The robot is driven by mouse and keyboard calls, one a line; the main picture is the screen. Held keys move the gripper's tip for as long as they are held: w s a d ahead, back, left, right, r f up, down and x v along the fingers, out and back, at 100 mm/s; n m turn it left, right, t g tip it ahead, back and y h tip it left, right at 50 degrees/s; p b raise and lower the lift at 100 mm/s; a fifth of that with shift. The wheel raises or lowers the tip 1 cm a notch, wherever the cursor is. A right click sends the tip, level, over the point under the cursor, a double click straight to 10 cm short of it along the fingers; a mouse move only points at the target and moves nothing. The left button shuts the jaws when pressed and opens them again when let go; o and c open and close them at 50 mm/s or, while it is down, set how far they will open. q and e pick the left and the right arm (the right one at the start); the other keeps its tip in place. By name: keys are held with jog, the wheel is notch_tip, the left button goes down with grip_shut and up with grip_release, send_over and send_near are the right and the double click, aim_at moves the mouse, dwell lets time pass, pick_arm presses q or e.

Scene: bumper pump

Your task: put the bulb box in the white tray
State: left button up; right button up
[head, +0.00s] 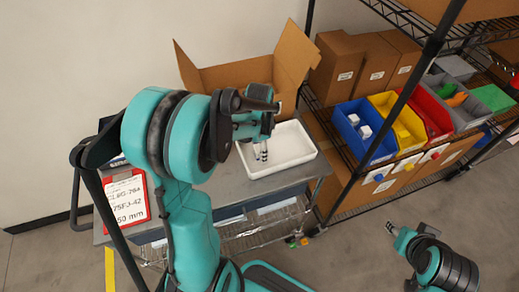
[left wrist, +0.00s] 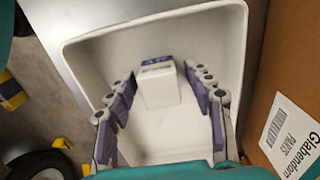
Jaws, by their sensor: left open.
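The white tray (head: 290,150) stands on the grey cart; it also shows in the left wrist view (left wrist: 225,45). A small white box with dark blue print (left wrist: 160,88), which looks like the bulb box, is inside the tray in the left wrist view. It appears to rest on the tray floor. My left gripper (head: 262,150) points down over the tray. Its fingers are spread apart on either side of the box, with a gap at each side. In the head view the box is hidden behind the gripper. My right gripper (head: 391,229) is low at the right, away from the cart.
An open cardboard box (head: 235,75) stands behind the tray. The shelf at right holds a blue bin (head: 368,140) with white boxes, a yellow bin (head: 405,127) and a red bin (head: 428,110). A red-framed sign (head: 127,203) is at the cart's left.

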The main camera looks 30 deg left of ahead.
pick_arm(q)
jog(key=shift+r, duration=0.25)
notch_tip(320, 180, up, 11)
jog(key=p, duration=0.4)
jog(key=s+d+r+n+t, duration=0.4)
jog(key=s+d+n+t, duration=0.3)
jog(key=s+d, duration=0.3)
jog(key=shift+s+d+r+n, duration=0.15)
jog(key=shift+s+d+n, duration=0.25)
